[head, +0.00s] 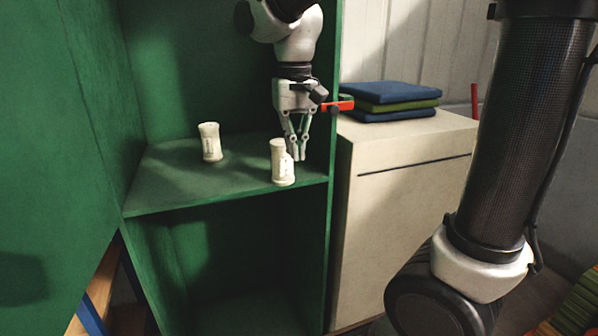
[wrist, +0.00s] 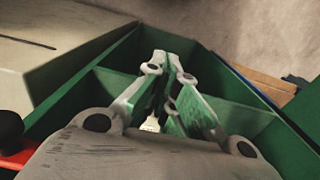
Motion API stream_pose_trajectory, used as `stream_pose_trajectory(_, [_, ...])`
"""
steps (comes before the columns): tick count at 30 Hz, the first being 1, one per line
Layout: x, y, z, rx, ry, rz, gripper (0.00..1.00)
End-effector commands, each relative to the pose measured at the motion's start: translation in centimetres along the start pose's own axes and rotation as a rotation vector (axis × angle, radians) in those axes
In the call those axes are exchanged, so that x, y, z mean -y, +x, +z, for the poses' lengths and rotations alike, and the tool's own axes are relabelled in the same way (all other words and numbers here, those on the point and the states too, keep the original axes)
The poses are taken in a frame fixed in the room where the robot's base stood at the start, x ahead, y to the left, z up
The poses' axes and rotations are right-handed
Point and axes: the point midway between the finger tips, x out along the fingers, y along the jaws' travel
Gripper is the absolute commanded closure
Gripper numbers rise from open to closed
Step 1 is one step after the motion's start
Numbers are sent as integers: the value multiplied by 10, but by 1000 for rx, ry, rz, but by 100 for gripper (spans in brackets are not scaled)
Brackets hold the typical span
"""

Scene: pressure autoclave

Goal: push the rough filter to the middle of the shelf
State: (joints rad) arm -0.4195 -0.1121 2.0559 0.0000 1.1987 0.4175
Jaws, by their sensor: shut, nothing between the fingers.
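Two white cylindrical filters stand upright on the green shelf (head: 180,185). One filter (head: 210,142) is at the left and farther back. The other filter (head: 281,160) is at the right, near the front edge. I cannot tell from their looks which is the rough one. My gripper (head: 298,156) points down just right of the right filter, its fingers shut and empty. I cannot tell whether it touches that filter. In the wrist view my gripper (wrist: 172,62) hides most of what lies under it; a small pale piece (wrist: 151,124) shows beside the fingers.
The green cabinet's right wall (head: 335,90) is close to my gripper. An open green door (head: 50,150) stands at the left. A pale cabinet (head: 400,170) with folded cloths (head: 395,97) is at the right. The shelf between the filters is clear.

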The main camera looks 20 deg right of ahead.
Motion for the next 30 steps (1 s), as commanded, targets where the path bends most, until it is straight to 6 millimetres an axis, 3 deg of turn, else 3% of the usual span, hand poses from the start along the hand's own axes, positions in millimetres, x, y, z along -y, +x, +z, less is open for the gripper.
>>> stream_pose_trajectory(5, [0, 21, 1, 3, 3, 1, 100])
stream_pose_trajectory(16, [-1, 98, 1, 3, 2, 1, 100])
stream_pose_trajectory(22, [0, 99, -28, -1, 3, 0, 100])
stream_pose_trajectory(30, [0, 98, -40, -1, 2, -1, 100])
